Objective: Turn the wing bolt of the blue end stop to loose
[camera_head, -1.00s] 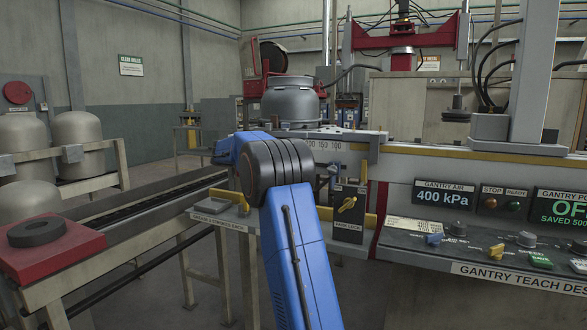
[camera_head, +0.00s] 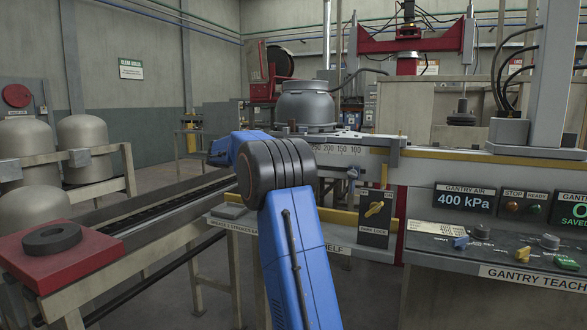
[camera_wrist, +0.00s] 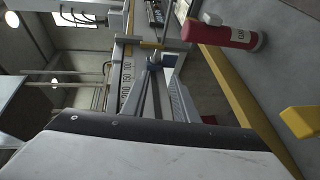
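A small blue part, which looks like the end stop with its wing bolt (camera_head: 352,174), sits at the front of the numbered scale rail (camera_head: 340,151), just right of my blue arm. In the wrist view it shows as a small blue-grey piece (camera_wrist: 155,59) at the rail. The bolt's turn position is too small to read. My gripper is hidden behind my arm in the head view. In the wrist view its two grey fingers (camera_wrist: 163,78) look apart, pointing toward the blue part. Nothing shows held between them; I cannot tell whether they touch the part.
A black panel with a yellow knob (camera_head: 374,209) hangs below the rail. A yellow bar (camera_head: 338,218) edges the shelf there. The teach desk (camera_head: 500,255) is at the right. A conveyor (camera_head: 150,210) and a red block (camera_head: 60,255) stand left. A red cylinder (camera_wrist: 224,36) shows in the wrist view.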

